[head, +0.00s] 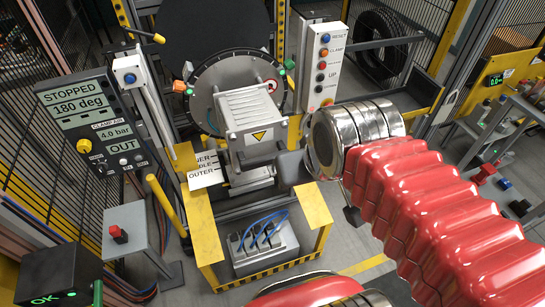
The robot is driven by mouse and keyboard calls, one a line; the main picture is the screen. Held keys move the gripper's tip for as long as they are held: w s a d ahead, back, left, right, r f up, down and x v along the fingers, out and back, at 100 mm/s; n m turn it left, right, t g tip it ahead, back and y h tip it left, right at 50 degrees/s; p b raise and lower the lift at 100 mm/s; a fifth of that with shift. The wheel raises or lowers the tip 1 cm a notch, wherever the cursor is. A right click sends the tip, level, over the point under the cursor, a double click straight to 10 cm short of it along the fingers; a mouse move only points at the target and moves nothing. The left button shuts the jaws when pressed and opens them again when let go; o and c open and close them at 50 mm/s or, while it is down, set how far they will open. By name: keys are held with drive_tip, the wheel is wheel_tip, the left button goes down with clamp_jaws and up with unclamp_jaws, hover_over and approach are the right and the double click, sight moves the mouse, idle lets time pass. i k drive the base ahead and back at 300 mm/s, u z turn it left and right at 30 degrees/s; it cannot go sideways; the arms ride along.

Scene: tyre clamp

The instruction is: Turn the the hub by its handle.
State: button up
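My red ribbed arm comes from the lower right and ends in a metal wrist just right of the box. A smooth grey part (291,166) left of the wrist may be my gripper; no fingers show clearly.
The left display (83,110) reads STOPPED, 180 deg, 4.0 bar, OUT. A white button panel (325,65) stands right of the disc. A tyre (380,40) rests behind. Yellow framing (205,230) and a yellow post (165,207) stand in front. A cluttered bench is at right.

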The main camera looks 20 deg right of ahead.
sight(237, 97)
drive_tip(key=z, duration=0.35)
drive_tip(key=k, duration=1.55)
drive_tip(key=u, duration=1)
drive_tip(key=i, duration=1)
drive_tip(key=u, duration=0.05)
